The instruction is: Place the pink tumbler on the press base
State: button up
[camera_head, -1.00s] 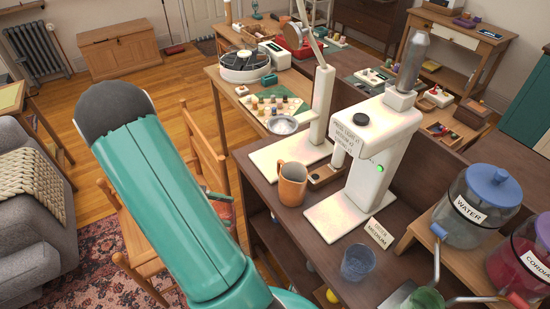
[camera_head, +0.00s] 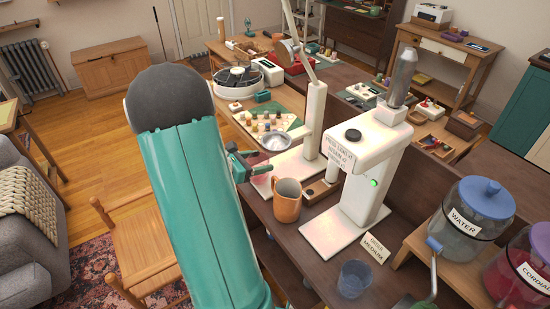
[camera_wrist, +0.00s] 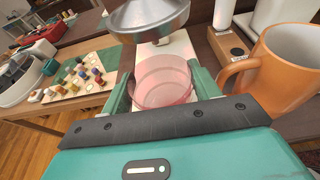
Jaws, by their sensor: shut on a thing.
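The translucent pink tumbler (camera_wrist: 162,82) is upright between the teal fingers of my gripper (camera_wrist: 160,92) in the wrist view. My gripper (camera_head: 248,165) is shut on it. In the head view the tumbler (camera_head: 261,181) shows faintly below the fingers, partly hidden by my arm. The white press base (camera_head: 298,167) lies under a white post with a lever. The tumbler is at the base's left end, below the silver cup (camera_head: 275,143) of the press. In the wrist view the base (camera_wrist: 181,43) shows behind the tumbler. I cannot tell whether the tumbler touches the base.
An orange mug (camera_head: 287,203) stands right of the tumbler, close to my gripper. A white dispenser (camera_head: 360,160) stands further right. A blue tumbler (camera_head: 355,278) is at the front. A board with several small pieces (camera_head: 265,122) lies on the table behind.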

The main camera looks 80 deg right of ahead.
aim_at(268, 159)
jog(key=shift+s+d, duration=0.7)
jog(key=shift+d, duration=0.15)
jog(key=x, duration=0.4)
jog(key=shift+s+d+r, duration=0.15)
jog(key=shift+s+r, duration=0.05)
jog(key=shift+f, duration=0.3)
jog(key=shift+w+f, duration=0.1)
jog(key=o, duration=1.1)
jog(key=shift+o, duration=0.2)
